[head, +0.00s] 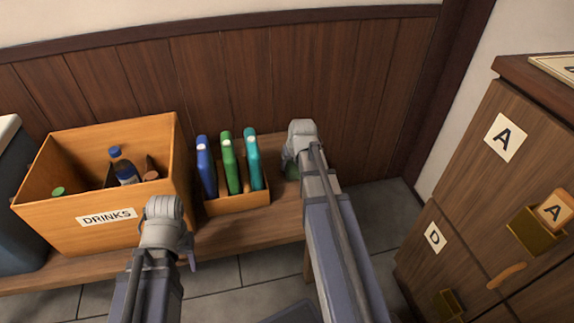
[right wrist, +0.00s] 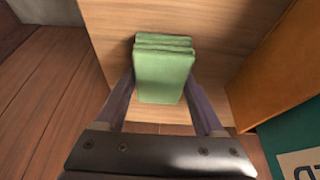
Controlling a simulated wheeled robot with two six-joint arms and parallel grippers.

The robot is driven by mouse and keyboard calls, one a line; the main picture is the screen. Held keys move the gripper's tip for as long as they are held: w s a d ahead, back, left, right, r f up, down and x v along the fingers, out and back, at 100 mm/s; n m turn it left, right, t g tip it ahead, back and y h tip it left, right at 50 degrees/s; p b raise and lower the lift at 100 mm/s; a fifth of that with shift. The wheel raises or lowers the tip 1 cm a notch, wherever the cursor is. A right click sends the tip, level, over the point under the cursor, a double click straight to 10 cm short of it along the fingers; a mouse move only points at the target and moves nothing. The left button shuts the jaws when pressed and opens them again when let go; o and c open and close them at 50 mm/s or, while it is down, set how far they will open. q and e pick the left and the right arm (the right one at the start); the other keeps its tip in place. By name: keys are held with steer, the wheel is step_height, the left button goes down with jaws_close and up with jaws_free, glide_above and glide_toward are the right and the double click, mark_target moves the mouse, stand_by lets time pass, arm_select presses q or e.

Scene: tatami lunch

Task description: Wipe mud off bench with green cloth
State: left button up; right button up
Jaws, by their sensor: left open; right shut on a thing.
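The green cloth (right wrist: 165,75) is a folded pad between the two fingers of my right gripper (right wrist: 166,100), which is shut on it. In the head view a bit of the cloth (head: 291,172) shows under my right wrist, at the right part of the bench. The wooden bench (head: 262,226) runs along the panelled wall; its bare top (right wrist: 225,35) lies below the cloth in the right wrist view. I cannot tell whether the cloth touches it. No mud is visible. My left gripper (head: 190,262) is open in front of the drinks box, mostly hidden behind its wrist.
An orange drinks box (head: 70,235) with bottles stands on the bench at left. An orange holder (head: 238,203) with blue, green and teal upright items is beside it. A wooden cabinet (head: 470,200) with A and D labels stands at right. Grey floor lies in front.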

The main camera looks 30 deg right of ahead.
steer(key=shift+s+d, duration=0.15)
steer(key=shift+d, duration=0.5)
steer(key=shift+r, duration=0.15)
step_height(320, 180, up, 6)
steer(key=p, duration=0.6)
steer(key=shift+r+p, duration=1.4)
steer(key=shift+p, duration=0.15)
